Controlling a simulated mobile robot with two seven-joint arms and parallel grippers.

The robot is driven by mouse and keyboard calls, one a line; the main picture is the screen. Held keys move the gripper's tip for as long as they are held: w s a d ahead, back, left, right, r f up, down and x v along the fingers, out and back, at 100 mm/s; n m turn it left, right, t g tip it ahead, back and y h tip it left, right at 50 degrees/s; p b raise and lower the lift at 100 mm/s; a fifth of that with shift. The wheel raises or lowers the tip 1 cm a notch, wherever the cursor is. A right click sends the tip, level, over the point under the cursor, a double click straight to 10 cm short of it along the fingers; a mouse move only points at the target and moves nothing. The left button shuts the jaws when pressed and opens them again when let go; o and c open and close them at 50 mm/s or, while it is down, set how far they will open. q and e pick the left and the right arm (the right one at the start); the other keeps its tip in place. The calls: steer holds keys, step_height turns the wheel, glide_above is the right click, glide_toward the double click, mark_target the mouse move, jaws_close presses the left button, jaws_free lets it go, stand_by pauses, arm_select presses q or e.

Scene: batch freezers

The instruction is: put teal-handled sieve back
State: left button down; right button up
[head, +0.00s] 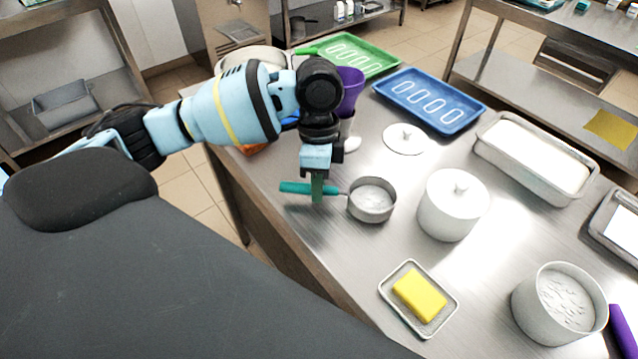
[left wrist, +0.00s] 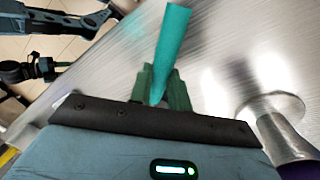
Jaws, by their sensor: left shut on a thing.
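The sieve (head: 371,201) has a round grey metal bowl and a teal handle (head: 296,187) that points left. My left gripper (head: 318,192) is shut on the handle, at the left side of the metal table. The bowl shows just right of the gripper, over the table; I cannot tell whether it touches the top. In the left wrist view the teal handle (left wrist: 170,50) runs up from between the green fingers (left wrist: 163,92). The bowl is out of that view. My right gripper is not clearly seen in the head view.
A white lidded pot (head: 452,205) stands right of the sieve. A yellow sponge (head: 420,294) lies on a small tray in front. An open white pot (head: 558,304) stands front right.

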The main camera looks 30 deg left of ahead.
arm_select(q)
steer(key=shift+f, duration=0.25)
steer(key=shift+f, duration=0.15)
steer(key=c, duration=1.3)
jaws_free()
steer(key=p+v, duration=0.1)
steer(key=v, duration=1.1)
